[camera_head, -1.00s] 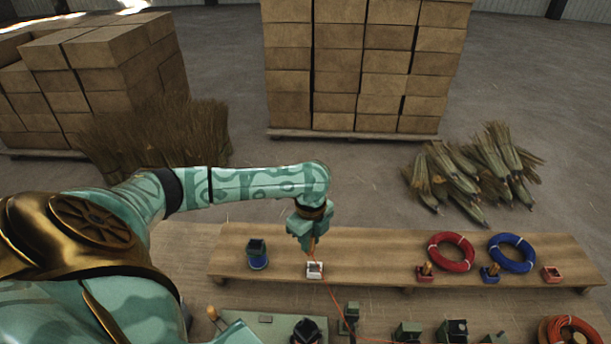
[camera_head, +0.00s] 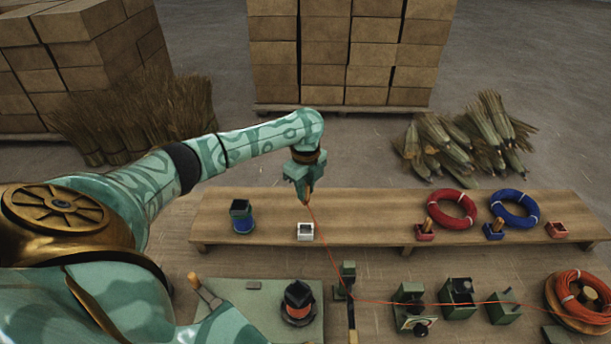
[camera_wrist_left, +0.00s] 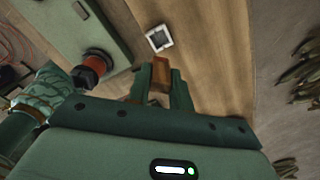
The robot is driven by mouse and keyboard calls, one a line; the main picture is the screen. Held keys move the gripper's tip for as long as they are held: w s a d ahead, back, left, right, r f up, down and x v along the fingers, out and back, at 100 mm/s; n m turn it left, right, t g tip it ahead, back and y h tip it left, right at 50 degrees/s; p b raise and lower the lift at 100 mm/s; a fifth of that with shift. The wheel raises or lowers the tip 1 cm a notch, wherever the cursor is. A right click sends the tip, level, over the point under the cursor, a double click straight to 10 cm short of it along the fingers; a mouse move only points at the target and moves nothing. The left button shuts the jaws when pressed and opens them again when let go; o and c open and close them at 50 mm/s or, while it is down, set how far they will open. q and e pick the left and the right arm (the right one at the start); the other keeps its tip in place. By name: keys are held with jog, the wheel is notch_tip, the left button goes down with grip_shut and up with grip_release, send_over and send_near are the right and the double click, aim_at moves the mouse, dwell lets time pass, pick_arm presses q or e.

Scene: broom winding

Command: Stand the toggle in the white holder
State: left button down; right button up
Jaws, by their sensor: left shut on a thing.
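The white holder (camera_head: 305,232) is a small square cup with a dark opening on the long wooden bench. It also shows in the wrist view (camera_wrist_left: 159,38), with its opening visible. My left gripper (camera_head: 304,193) is shut on the toggle (camera_wrist_left: 161,75), a brown wooden piece between the fingers. The toggle's lower end (camera_head: 307,201) shows below the fingers, above and apart from the holder. An orange cord (camera_head: 325,251) runs from the toggle down toward the front. My right gripper is not in view.
A blue spool in a dark green stand (camera_head: 242,217) is left of the holder. Red (camera_head: 452,209) and blue (camera_head: 515,208) coils lie to the right, beside small coloured holders. The cord crosses green fixtures (camera_head: 458,298) to an orange coil (camera_head: 585,295). Bench around the white holder is clear.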

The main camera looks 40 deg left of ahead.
aim_at(306, 203)
pick_arm(q)
notch_tip(306, 203, down, 7)
jog(key=b, duration=0.2)
jog(key=shift+b, duration=0.3)
jog(key=shift+f+b, duration=1.35)
jog(key=shift+f, duration=1.5)
jog(key=shift+d+p, duration=0.1)
jog(key=shift+p, duration=0.25)
jog(key=shift+f, duration=0.6)
jog(key=c, duration=1.6)
grip_release()
jog(key=shift+o, duration=0.3)
